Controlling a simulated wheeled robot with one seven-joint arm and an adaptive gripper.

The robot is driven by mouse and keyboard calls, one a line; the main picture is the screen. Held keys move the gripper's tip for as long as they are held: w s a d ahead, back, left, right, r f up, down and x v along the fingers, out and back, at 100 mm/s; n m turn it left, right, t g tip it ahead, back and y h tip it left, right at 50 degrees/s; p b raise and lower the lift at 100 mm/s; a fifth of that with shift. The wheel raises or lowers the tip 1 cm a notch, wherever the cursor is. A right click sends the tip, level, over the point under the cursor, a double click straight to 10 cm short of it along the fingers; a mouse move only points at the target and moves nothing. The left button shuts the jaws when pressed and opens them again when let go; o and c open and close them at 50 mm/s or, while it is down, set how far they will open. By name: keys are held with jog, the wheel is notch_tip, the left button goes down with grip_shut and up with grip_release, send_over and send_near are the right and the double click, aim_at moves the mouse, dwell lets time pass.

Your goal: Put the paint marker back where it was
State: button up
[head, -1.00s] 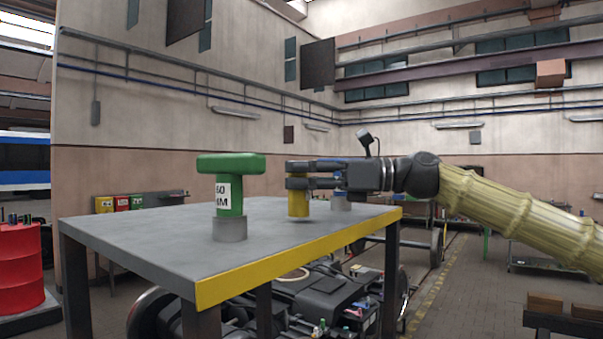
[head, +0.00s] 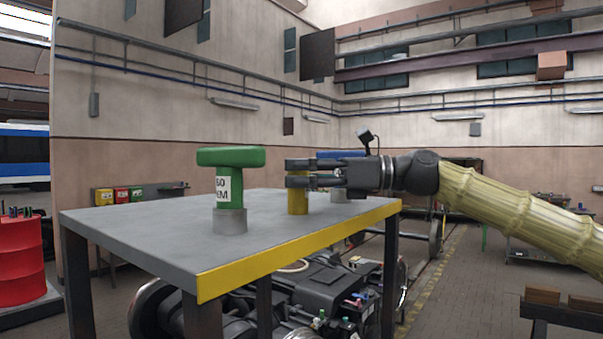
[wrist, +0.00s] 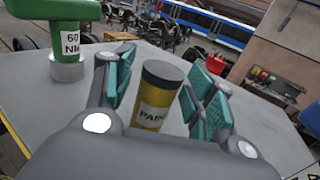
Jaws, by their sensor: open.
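The paint marker (head: 298,203) is a short yellow cylinder standing upright on the grey table (head: 160,224). In the wrist view the paint marker (wrist: 151,112) shows a dark top and a label partly reading "PAIN". My gripper (head: 302,173) reaches in from the right at the height of its upper part. In the wrist view my gripper (wrist: 163,88) is open, with one teal-padded finger on each side of the marker.
A green T-shaped tool (head: 231,180) labelled 60 NM stands in a grey base left of the marker. A blue-topped tool (head: 341,154) stands behind my gripper, partly hidden. The table has a yellow front edge (head: 300,250). Its left part is bare.

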jog(key=shift+r, duration=0.1)
jog(key=s+d+b, duration=0.1)
jog(key=d+b, duration=0.3)
jog(key=d, duration=0.8)
jog(key=shift+s+b, duration=0.15)
jog(key=shift+b, duration=0.25)
